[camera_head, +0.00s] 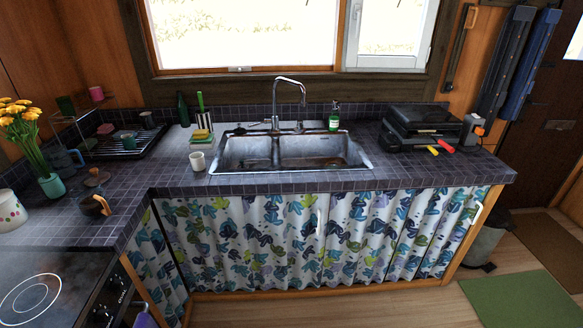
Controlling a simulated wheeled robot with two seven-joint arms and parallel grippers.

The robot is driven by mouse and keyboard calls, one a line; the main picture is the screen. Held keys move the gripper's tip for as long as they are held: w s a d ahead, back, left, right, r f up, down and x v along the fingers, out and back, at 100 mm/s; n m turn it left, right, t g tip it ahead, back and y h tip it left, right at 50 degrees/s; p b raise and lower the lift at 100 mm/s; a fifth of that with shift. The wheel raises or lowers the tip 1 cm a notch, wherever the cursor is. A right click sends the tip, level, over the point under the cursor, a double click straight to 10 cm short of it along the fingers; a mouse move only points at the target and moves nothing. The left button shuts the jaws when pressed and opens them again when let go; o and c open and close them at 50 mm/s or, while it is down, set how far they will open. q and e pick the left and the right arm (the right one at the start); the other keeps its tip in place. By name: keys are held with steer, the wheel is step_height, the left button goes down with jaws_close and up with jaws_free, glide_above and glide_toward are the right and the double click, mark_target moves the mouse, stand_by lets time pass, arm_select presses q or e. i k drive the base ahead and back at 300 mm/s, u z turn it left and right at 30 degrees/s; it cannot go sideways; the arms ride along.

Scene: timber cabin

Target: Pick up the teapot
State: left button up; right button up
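A dark pot with a brown knob on top and an orange wooden handle, which looks like the teapot (91,207), stands on the tiled counter at the left, near the counter's inner corner. Its dark body blends with the dark tiles, so its outline is hard to make out. Neither of my grippers shows in the head view.
A green vase (51,187) of yellow flowers and a white spotted pot (9,212) stand left of it. A blue glass jug (66,161) and dish rack (128,147) are behind. A stove (67,266) lies in front. Tiles toward the white mug (197,161) are clear.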

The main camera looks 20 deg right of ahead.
mark_target(89, 198)
steer(key=z, duration=0.2)
steer(key=k, duration=0.45)
steer(key=z, duration=0.8)
steer(key=i, duration=0.9)
steer(key=u, duration=1.2)
steer(key=i, duration=0.6)
steer(key=u, duration=0.55)
